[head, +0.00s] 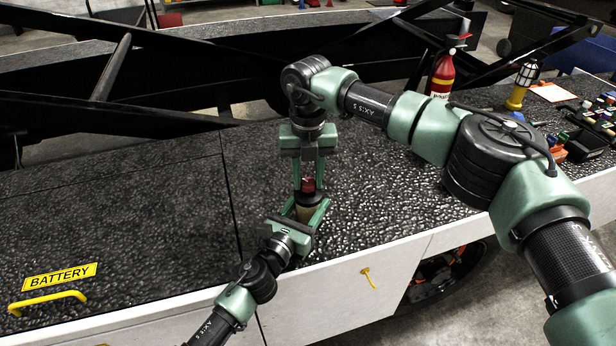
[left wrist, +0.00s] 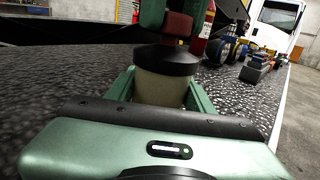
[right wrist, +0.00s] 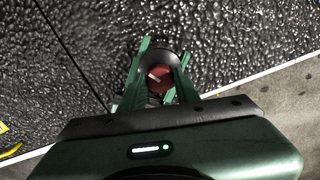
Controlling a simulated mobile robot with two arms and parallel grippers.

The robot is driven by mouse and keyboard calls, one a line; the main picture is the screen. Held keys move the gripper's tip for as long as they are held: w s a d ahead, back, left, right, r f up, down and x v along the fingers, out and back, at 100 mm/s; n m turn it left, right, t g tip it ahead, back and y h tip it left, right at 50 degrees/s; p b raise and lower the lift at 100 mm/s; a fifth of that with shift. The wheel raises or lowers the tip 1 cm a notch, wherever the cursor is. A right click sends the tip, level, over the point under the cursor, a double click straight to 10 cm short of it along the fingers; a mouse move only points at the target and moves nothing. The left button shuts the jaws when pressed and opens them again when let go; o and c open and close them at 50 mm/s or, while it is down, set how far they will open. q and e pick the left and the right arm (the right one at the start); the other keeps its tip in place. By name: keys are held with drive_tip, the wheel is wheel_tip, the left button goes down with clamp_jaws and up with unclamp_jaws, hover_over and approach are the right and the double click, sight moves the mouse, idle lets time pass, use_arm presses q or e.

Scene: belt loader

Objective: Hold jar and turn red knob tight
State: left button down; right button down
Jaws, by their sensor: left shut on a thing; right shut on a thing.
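The jar (head: 305,213) stands upright on the dark textured deck near its front edge. It has a pale beige body, which shows in the left wrist view (left wrist: 158,90), and a black lid (left wrist: 167,60). The red knob (right wrist: 158,76) sits on top of the lid and has a white mark on it. My left gripper (head: 307,208) is shut on the jar body from the front. My right gripper (head: 309,184) points down from above and is shut on the red knob, one finger on each side. The fingers partly hide the knob in the head view.
A red fire extinguisher (head: 442,74), a yellow and black lamp (head: 521,86) and several small parts (head: 590,125) stand at the back right. A yellow handle (head: 47,303) and a BATTERY label (head: 60,277) lie at the front left. The deck left of the jar is clear.

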sight(308, 182)
idle(0.4)
drive_tip(key=c, duration=1)
unclamp_jaws()
wheel_tip(308, 182, up, 12)
drive_tip(key=shift+r, duration=0.1)
use_arm(q)
drive_tip(key=shift+c, duration=2.4)
unclamp_jaws()
